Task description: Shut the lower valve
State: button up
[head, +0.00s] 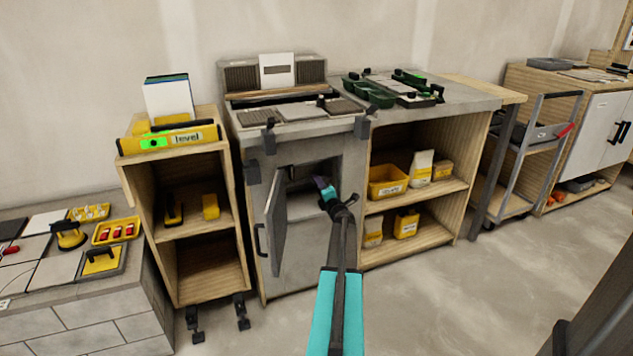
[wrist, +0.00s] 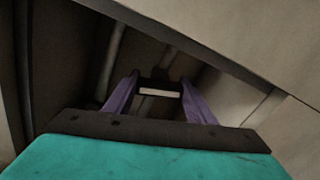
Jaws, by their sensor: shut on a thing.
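My gripper (head: 319,181) reaches through the open door of the grey cabinet (head: 312,262) under the worktop. In the wrist view its two purple fingers (wrist: 160,84) are shut on a dark handle (wrist: 158,80) with a pale strip across it. It looks like a valve handle, but I cannot tell whether it is the lower or the upper one. Pipes (wrist: 113,68) run behind it in the dark recess. The valve bodies do not show clearly, and in the head view my arm and the shadow hide the handle.
The cabinet door (head: 276,228) stands open to the left of my arm. A beige panel edge (wrist: 235,50) crosses close above the fingers in the wrist view. An open shelf (head: 440,188) with yellow boxes is on the right. The floor (head: 455,290) in front is clear.

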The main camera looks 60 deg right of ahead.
jog(key=shift+w+r+m+p, duration=0.1)
jog(key=shift+r+m+p, duration=0.05)
jog(key=shift+m+p, duration=1.15)
jog(key=o, duration=0.8)
jog(key=shift+c, duration=0.2)
jog(key=shift+f, duration=0.2)
jog(key=p+v, duration=0.1)
jog(key=v, duration=1.3)
